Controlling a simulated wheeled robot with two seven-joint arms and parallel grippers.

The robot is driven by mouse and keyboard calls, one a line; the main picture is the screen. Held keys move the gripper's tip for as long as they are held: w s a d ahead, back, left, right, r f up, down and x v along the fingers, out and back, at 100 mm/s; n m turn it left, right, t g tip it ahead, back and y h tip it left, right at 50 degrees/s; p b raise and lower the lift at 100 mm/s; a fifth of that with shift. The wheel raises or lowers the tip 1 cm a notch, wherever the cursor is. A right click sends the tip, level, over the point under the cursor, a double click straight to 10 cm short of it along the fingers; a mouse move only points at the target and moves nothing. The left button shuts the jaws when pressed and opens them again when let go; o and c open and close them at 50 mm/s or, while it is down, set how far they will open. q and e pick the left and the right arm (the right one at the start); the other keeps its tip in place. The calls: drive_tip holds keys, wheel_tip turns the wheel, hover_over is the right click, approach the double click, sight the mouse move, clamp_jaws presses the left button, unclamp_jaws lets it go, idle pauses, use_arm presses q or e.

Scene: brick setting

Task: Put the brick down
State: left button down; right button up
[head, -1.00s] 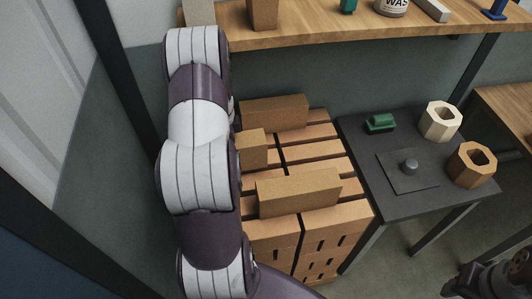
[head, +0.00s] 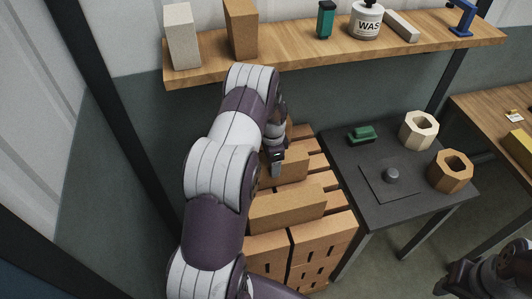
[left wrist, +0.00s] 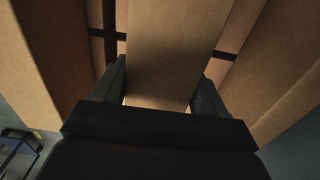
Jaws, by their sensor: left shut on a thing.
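My left gripper (head: 276,165) is over the stack of bricks in the head view, shut on a tan brick (head: 293,168). In the left wrist view the held brick (left wrist: 172,45) runs between the two fingers (left wrist: 160,92). Another tan brick (head: 288,211) lies in front of it on the stack (head: 325,238), and one behind (head: 302,131) is partly hidden by my arm. I cannot tell whether the held brick touches the layer below. My right gripper (head: 482,281) is at the bottom right corner, away from the bricks; its fingers are unclear.
A dark table (head: 405,205) right of the stack holds a green part (head: 362,135), a grey knob on a plate (head: 391,176) and two octagonal rings (head: 418,130). A wooden shelf (head: 330,52) with several objects spans above. A dark post (head: 115,120) stands left.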

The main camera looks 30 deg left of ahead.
use_arm(q)
drive_tip(key=shift+w+a+f, duration=0.1)
drive_tip(key=shift+w+f, duration=0.05)
drive_tip(key=shift+f, duration=0.2)
drive_tip(key=shift+f, duration=0.1)
drive_tip(key=shift+c, duration=0.2)
unclamp_jaws()
